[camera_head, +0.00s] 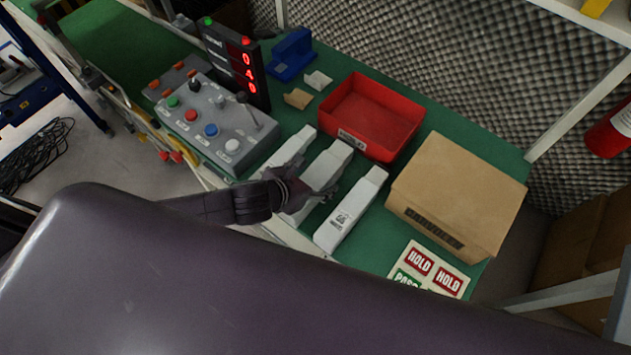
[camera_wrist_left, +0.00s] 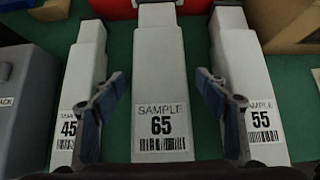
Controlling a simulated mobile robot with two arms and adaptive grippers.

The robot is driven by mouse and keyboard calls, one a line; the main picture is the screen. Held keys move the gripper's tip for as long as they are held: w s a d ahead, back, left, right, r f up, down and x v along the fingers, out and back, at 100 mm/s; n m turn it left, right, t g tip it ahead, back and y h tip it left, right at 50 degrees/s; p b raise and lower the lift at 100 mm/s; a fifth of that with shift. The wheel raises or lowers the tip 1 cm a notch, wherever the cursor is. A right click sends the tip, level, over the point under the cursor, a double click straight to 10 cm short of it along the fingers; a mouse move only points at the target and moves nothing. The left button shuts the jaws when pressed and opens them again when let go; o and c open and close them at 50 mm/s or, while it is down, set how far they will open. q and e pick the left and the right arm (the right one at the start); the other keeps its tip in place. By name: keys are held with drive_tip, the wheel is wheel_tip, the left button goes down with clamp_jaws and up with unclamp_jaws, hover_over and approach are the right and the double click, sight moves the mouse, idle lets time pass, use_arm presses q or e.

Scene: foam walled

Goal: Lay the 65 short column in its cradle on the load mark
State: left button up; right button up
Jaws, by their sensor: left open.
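The 65 short column (camera_wrist_left: 160,80) is a white stepped block labelled "SAMPLE 65". It lies in the middle of three white columns on the green bench, and it also shows in the head view (camera_head: 329,163). The 45 column (camera_wrist_left: 82,75) lies to its left and the 55 column (camera_wrist_left: 238,65) to its right. My left gripper (camera_wrist_left: 163,98) is open, one finger on each side of the 65 column; I cannot tell whether they touch it. In the head view the gripper (camera_head: 308,192) covers the column's near part. I cannot make out a cradle or load mark for certain. My right gripper is out of view.
A grey control box (camera_head: 215,125) with buttons and a red-digit display (camera_head: 238,65) stand to the left. A red bin (camera_head: 372,115), a cardboard box (camera_head: 458,190), a blue bracket (camera_head: 290,54) and a HOLD/PASS card (camera_head: 430,270) are also on the bench. Grey foam lines the back.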

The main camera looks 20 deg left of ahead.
use_arm(q)
drive_tip(key=shift+w+f, duration=0.2)
drive_tip(key=shift+c, duration=0.5)
clamp_jaws()
drive_tip(key=shift+r, duration=0.15)
